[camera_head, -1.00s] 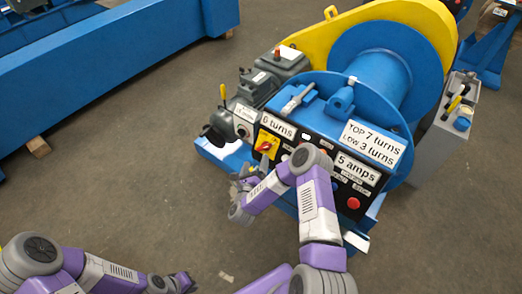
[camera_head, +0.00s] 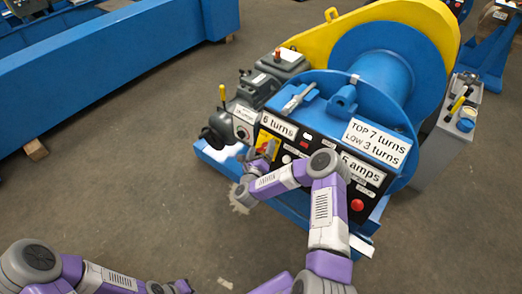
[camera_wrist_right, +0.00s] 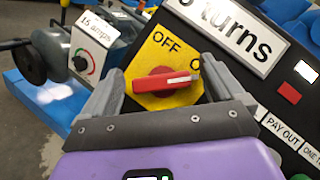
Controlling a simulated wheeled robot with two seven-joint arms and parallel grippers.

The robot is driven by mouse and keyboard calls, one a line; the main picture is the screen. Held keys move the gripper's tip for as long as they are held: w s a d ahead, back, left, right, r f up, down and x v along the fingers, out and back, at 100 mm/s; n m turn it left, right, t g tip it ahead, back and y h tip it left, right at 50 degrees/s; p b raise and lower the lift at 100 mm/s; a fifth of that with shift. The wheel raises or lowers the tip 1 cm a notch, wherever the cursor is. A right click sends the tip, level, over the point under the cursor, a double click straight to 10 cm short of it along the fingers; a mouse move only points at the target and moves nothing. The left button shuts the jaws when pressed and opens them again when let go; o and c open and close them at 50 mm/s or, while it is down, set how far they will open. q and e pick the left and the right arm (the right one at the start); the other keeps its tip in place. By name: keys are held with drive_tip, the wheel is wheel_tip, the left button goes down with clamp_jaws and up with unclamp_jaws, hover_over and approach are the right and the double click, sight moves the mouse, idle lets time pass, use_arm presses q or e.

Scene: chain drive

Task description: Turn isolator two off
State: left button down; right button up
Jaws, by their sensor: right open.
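A red rotary switch handle (camera_wrist_right: 165,82) sits on a yellow plate (camera_wrist_right: 158,47) in the right wrist view. Its white-marked end points right, toward a partly hidden label beginning with "O"; "OFF" is printed at the upper left. No isolator number is readable. My right gripper (camera_wrist_right: 162,68) is open, one finger on each side of the handle; contact cannot be told. In the head view my right gripper (camera_head: 264,153) is in front of the yellow plate (camera_head: 266,138) and hides most of the handle. My left gripper (camera_head: 181,286) is at the bottom edge, its jaws unclear.
The black panel (camera_head: 318,150) carries labels, small buttons and a red button (camera_head: 357,205). A blue drum (camera_head: 385,75) stands behind it. A grey box with a "15 amps" dial (camera_wrist_right: 85,62) is left of the switch. Open floor (camera_head: 120,170) lies to the left.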

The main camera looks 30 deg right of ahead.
drive_tip(key=shift+c, duration=0.4)
drive_tip(key=c, duration=0.9)
